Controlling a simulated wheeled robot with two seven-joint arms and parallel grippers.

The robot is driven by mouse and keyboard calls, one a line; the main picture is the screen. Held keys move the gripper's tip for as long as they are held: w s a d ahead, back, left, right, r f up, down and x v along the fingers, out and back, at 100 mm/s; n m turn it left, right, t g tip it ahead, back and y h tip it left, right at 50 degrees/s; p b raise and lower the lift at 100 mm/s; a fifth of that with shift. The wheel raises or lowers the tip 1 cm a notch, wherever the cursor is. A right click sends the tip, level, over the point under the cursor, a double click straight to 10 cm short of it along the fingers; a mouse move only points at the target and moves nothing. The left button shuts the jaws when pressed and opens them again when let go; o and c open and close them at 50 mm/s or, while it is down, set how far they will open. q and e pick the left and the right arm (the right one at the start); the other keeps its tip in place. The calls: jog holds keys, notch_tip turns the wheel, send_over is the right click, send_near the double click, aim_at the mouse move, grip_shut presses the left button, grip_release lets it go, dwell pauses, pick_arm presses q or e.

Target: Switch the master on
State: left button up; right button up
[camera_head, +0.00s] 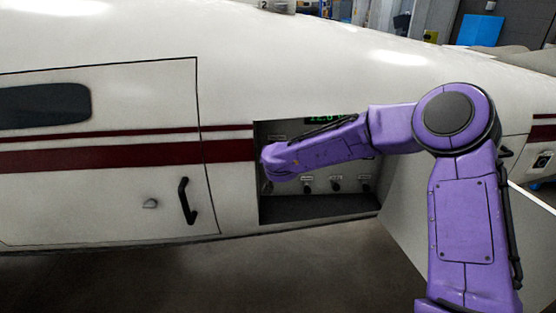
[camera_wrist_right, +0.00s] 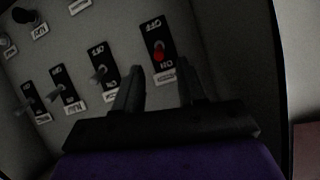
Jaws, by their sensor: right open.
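The master switch appears to be the red-tipped toggle (camera_wrist_right: 158,55) on a black plate in the right wrist view. Its red tip sits toward the plate's lower end in that picture; the upper lettering looks like OFF and the lower like ON, both small and tilted. My right gripper (camera_wrist_right: 160,69) is open, with its fingers on either side of the toggle's line; I cannot tell whether they touch it. In the head view my right arm reaches into the panel recess (camera_head: 310,208), and its gripper is hidden there. My left gripper is not in view.
Several grey-tipped toggles (camera_wrist_right: 103,72) stand in a row beside the red one, with knobs (camera_wrist_right: 24,15) beyond. The recess has side walls, a lower ledge and a green display (camera_head: 325,119). A door with a black handle (camera_head: 187,201) is to its left.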

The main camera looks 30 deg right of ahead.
jog(key=v, duration=0.4)
dwell(0.4)
jog(key=s+a+f+m+g+y+b, duration=0.15)
jog(key=s+f, duration=0.35)
jog(key=f, duration=0.5)
jog(key=s+a+f+b, duration=0.3)
jog(key=s+f, duration=0.2)
jog(key=f, duration=0.5)
jog(key=s+a+f+m+b, duration=0.15)
jog(key=s+f, duration=0.25)
jog(key=f, duration=0.6)
jog(key=s+f+n+g+b, duration=0.2)
jog(key=s+f+g+b, duration=0.1)
jog(key=s+f, duration=0.7)
jog(key=s+a+f+n+g+y+b, duration=0.1)
jog(key=s+f+n+g+b, duration=0.1)
jog(key=s+f, duration=0.8)
jog(key=s+g+b, duration=0.1)
jog(key=s, duration=0.4)
jog(key=shift+s+a+f+n, duration=0.3)
jog(key=shift+s+f+n, duration=0.05)
jog(key=shift+s+n, duration=0.05)
